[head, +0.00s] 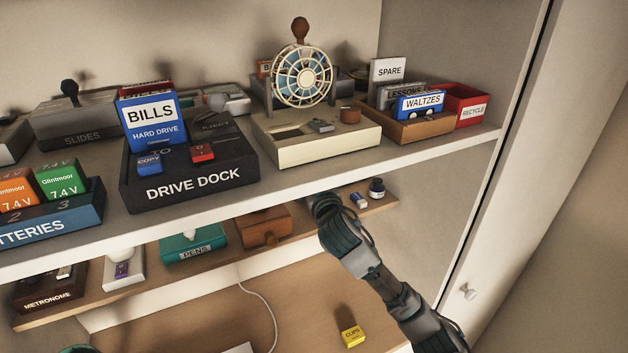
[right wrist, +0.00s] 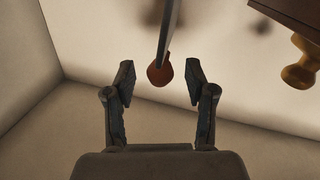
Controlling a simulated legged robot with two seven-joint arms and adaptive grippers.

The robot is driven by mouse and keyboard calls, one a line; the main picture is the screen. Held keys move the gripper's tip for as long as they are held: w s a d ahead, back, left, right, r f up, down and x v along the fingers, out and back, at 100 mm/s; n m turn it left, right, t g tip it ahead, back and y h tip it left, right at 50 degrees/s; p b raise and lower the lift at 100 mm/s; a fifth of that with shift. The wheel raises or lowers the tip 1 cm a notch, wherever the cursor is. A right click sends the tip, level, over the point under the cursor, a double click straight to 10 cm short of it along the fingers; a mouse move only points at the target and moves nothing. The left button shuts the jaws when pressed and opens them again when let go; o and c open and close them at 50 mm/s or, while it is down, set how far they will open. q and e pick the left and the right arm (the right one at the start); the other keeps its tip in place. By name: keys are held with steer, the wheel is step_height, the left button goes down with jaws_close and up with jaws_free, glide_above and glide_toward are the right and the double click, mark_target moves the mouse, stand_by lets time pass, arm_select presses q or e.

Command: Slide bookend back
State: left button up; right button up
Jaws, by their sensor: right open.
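In the right wrist view, a thin grey upright plate with a round orange-brown knob (right wrist: 159,74) at its end looks like the bookend. My right gripper (right wrist: 158,84) is open, with a finger on each side of the knob and a visible gap to each. I see no contact, and depth is hard to judge. In the head view, my right arm reaches up from the lower right to the lower shelf (head: 377,206). Its fingers are hidden there, and I cannot make out the bookend.
A wooden drawer box (head: 263,227) with a knob stands left of my right wrist. A blue-and-white block (head: 358,200) and a dark jar (head: 376,188) stand to its right. The upper shelf (head: 420,150) overhangs closely. A yellow CLIPS box (head: 352,336) lies on the desk below.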

steer(key=s+d, duration=0.2)
steer(key=s, duration=0.9)
steer(key=shift+s+d, duration=0.15)
steer(key=shift+s, duration=0.15)
steer(key=shift+f, duration=0.1)
